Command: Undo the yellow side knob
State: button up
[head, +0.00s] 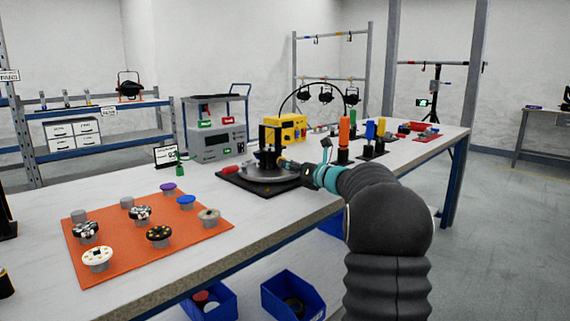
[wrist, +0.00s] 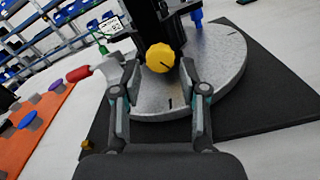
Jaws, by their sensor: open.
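The yellow side knob (wrist: 160,58) is a lobed yellow knob with a dark mark on its face. It sits on the side of a black upright fixture (wrist: 155,22) that stands on a round grey metal plate (wrist: 230,70). My gripper (wrist: 162,75) is open, with one finger on each side of the knob in the wrist view. I cannot tell whether either finger touches it. In the head view my gripper (head: 300,172) reaches to the fixture (head: 270,140) from the right, and the knob is small and mostly hidden there.
The round plate rests on a black mat (wrist: 270,112). A red-handled tool (wrist: 78,74) lies at its left. An orange mat (head: 150,245) with several knobs lies at the front left. A yellow box (head: 292,128) and coloured upright handles (head: 344,130) stand behind and to the right.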

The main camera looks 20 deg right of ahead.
jog(key=shift+x, duration=1.2)
grip_shut()
jog(key=shift+n, duration=0.3)
jog(key=n+b, duration=0.3)
jog(key=b, duration=0.1)
jog(key=shift+f, duration=0.2)
jog(key=shift+d+r+n+b, duration=0.1)
jog(key=shift+r+n+b, duration=0.1)
jog(key=shift+n+b, duration=1.65)
jog(key=shift+n, duration=0.35)
